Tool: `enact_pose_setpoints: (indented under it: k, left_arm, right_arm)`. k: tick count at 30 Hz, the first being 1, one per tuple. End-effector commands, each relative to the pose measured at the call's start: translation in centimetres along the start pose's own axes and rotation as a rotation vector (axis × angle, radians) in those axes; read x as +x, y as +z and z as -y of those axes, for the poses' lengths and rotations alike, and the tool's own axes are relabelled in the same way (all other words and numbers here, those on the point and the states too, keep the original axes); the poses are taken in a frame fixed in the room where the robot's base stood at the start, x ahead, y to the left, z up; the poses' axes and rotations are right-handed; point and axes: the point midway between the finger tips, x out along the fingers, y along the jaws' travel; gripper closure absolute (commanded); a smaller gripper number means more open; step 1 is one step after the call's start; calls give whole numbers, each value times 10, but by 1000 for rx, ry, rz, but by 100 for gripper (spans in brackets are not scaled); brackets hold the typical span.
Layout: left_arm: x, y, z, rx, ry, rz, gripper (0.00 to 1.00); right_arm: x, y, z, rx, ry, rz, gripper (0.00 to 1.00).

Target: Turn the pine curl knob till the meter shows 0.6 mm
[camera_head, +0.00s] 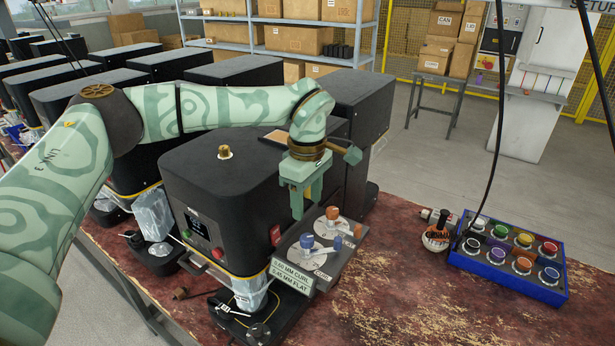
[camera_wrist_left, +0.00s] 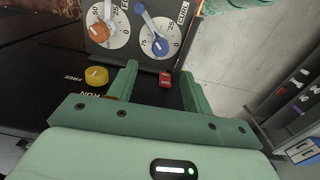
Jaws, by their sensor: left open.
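The curl dial has a blue knob (camera_head: 306,241) with a blue lever, on the sloped panel in front of the black machine. In the left wrist view this blue knob (camera_wrist_left: 160,46) sits on a white dial marked CURL, its lever toward the upper left. An orange knob (camera_head: 332,213) is beside it on the other dial. A sign (camera_head: 292,275) reads 0.60 mm curl, 0.45 mm flat. The machine's small display (camera_head: 197,228) is too small to read. My left gripper (camera_head: 307,200) is open and empty, above and apart from the knobs. My right gripper is not in view.
A yellow knob (camera_wrist_left: 96,76) and a red switch (camera_wrist_left: 165,79) are near my left fingers. More black machines stand at left.

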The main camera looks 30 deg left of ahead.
Motion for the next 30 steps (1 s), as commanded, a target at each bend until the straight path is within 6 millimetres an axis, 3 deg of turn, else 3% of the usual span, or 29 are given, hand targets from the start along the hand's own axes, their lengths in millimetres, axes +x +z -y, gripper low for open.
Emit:
enact_pose_setpoints:
  k: [6, 11, 27, 30]
  left_arm:
    - [-49, 1, -1, 1, 3, 0, 50]
    - [-66, 1, -1, 1, 1, 1, 50]
    - [-69, 1, 0, 1, -1, 1, 50]
    - [-61, 12, 0, 23, 0, 27, 50]
  right_arm:
    - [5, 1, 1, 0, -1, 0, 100]
    - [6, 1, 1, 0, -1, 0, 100]
    - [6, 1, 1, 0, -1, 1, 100]
    - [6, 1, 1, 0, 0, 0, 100]
